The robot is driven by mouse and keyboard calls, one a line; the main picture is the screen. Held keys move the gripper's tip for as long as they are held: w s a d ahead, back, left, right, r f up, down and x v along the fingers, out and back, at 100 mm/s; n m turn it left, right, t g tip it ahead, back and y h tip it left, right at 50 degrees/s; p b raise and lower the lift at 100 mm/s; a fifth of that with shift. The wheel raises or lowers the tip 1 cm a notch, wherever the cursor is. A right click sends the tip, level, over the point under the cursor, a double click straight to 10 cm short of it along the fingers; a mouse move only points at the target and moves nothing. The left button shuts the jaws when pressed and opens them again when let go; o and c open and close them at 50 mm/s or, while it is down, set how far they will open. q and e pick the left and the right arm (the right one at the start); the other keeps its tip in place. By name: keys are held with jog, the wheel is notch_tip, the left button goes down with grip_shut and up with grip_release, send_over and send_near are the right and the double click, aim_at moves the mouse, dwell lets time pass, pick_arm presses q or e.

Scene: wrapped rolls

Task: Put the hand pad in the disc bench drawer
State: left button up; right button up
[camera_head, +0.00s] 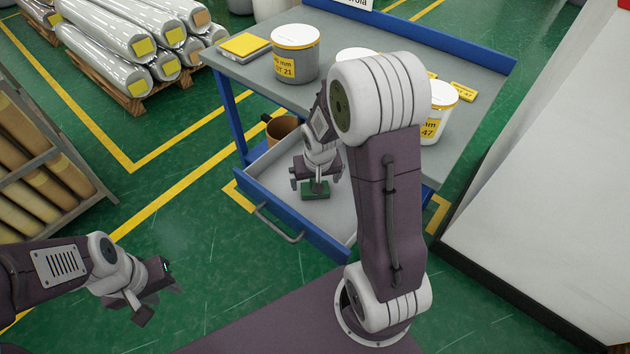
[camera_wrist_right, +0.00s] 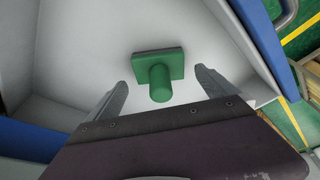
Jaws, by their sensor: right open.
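The hand pad (camera_head: 315,189) is a green block with a round green handle. It lies on the floor of the open drawer (camera_head: 261,186) of the blue-framed bench (camera_head: 405,99). In the right wrist view the hand pad (camera_wrist_right: 159,70) sits just beyond my right gripper (camera_wrist_right: 160,83), its handle between the two open fingers, with gaps at both sides. My right gripper (camera_head: 315,178) is inside the drawer, right above the pad. My left gripper (camera_head: 160,292) hangs over the green floor at the lower left, away from the bench; its jaw opening is unclear.
A brown cup-like container (camera_head: 282,132) stands at the drawer's back left. White tubs (camera_head: 295,52) and a yellow pad (camera_head: 244,46) stand on the bench top. A rack of rolls (camera_head: 40,170) is at left, a pallet of wrapped rolls (camera_head: 135,45) behind. A pale cabinet (camera_head: 560,170) bounds the right.

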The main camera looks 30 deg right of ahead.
jog(key=d+p+v, duration=0.1)
jog(key=p+v, duration=0.2)
jog(key=v, duration=0.7)
jog(key=s+a+f+n, duration=0.1)
jog(key=s+a, duration=0.1)
jog(key=s, duration=0.1)
jog(key=s+a+f+n+g, duration=0.1)
jog(key=s+a, duration=0.2)
jog(key=s, duration=0.1)
jog(key=s+a+f+n+y, duration=0.1)
jog(key=s+a, duration=0.1)
jog(key=s, duration=0.1)
jog(key=shift+s+a+f+g, duration=0.15)
jog(key=shift+a+f+g, duration=0.1)
jog(key=shift+a+g, duration=0.15)
jog(key=shift+d, duration=0.1)
notch_tip(320, 180, up, 13)
jog(key=p, duration=1.3)
jog(key=shift+r, duration=0.2)
jog(key=shift+c, duration=0.4)
